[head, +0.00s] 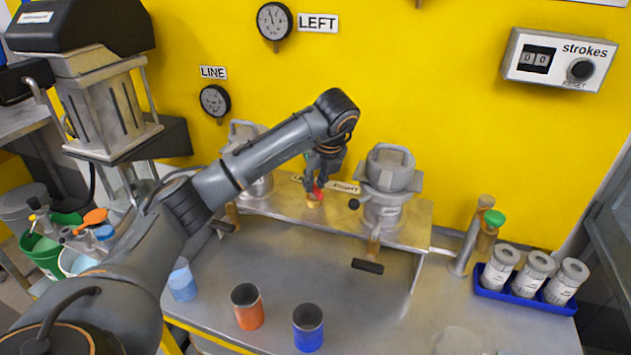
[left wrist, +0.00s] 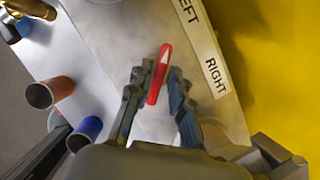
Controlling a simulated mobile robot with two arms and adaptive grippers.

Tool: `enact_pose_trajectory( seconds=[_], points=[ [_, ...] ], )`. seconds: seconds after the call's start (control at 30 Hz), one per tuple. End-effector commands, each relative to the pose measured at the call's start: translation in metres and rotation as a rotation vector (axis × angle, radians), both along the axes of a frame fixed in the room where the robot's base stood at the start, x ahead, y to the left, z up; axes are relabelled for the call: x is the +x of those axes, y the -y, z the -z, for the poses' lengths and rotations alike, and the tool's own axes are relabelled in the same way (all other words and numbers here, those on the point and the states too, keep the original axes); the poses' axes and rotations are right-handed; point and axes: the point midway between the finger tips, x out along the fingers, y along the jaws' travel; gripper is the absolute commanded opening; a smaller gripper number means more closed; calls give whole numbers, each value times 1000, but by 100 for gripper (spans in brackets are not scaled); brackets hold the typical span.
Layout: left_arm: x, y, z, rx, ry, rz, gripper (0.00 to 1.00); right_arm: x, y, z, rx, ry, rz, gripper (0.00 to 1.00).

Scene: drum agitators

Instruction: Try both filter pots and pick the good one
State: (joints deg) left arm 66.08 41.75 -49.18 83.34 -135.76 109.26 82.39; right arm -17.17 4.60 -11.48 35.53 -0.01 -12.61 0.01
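Two grey filter pots with clamped lids stand on the raised metal shelf (head: 415,222). The right pot (head: 387,187) is in clear view; the left pot (head: 243,133) is partly hidden behind my left arm. My left gripper (head: 317,188) points down between the pots, above the LEFT/RIGHT label strip (head: 346,187). A red lever (head: 318,193) is at its fingertips. In the left wrist view, the red lever (left wrist: 159,74) lies between the two spread fingers, nearer the left one, with a gap beside it. My right gripper is out of view.
A LEFT gauge (head: 274,21) and a LINE gauge (head: 215,101) hang on the yellow wall. The strokes counter (head: 553,60) reads 00. Orange (head: 247,307) and blue (head: 308,328) cups stand in front. A blue tray (head: 527,300) holds three canisters at right.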

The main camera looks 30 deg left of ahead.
Motion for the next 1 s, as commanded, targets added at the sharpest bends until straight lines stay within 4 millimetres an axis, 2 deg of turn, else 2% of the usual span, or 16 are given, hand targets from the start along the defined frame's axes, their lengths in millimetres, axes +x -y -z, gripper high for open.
enact_pose_trajectory(
  seconds=[0.3,0.43,0.57,0.7,1.0],
  points=[
    [0,0,1,0,-2,2,35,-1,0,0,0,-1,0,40],
    [-1,3,-5,-1,-1,3,35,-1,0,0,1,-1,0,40],
    [-4,9,-24,0,2,4,35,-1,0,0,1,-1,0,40],
    [-10,18,-53,2,4,5,35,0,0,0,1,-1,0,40],
    [-20,33,-94,2,2,1,35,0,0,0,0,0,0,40]
  ],
)
